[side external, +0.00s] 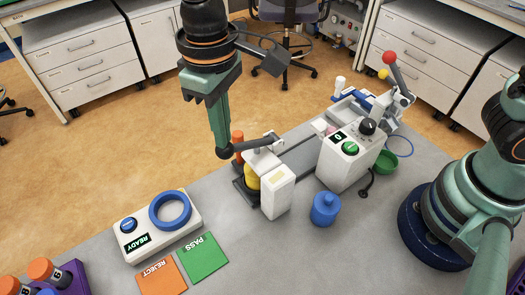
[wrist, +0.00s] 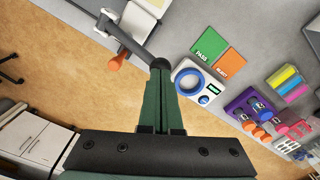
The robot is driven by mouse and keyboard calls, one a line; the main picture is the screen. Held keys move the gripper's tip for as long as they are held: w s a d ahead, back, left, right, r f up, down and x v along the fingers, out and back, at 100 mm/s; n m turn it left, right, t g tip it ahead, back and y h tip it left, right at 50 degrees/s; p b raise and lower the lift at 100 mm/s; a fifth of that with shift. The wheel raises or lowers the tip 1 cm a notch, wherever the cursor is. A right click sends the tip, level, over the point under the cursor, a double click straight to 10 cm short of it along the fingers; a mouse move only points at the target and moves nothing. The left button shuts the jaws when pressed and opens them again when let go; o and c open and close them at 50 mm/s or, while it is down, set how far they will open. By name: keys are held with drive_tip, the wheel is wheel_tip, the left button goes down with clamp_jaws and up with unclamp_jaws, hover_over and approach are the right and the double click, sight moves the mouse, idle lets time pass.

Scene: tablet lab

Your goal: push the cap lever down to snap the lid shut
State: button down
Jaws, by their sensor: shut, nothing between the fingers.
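The capping station (side external: 278,188) is a white block at the table's far edge, with a yellow container (side external: 252,180) partly hidden behind it. Its dark cap lever (side external: 245,147) reaches left from the white head and ends in a black ball; it lies roughly level. The lever also shows in the wrist view (wrist: 133,40). My gripper (side external: 221,145) points down with its green fingers shut and empty. The fingertips are right at the ball end, seemingly on top of it; contact is unclear. In the wrist view the fingertips (wrist: 160,72) meet the ball. The lid is hidden.
An orange knob (side external: 238,138) stands beside the lever. A READY box with a blue ring (side external: 170,210), a green PASS card (side external: 202,257) and an orange REJECT card (side external: 161,277) lie left.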

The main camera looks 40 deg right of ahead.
drive_tip(key=shift+f, duration=0.15)
drive_tip(key=shift+a+f, duration=0.1)
drive_tip(key=shift+f, duration=0.5)
drive_tip(key=shift+a+f, duration=0.1)
drive_tip(key=shift+f, duration=0.15)
idle(0.8)
drive_tip(key=shift+d+r, duration=0.25)
drive_tip(key=shift+r, duration=1.15)
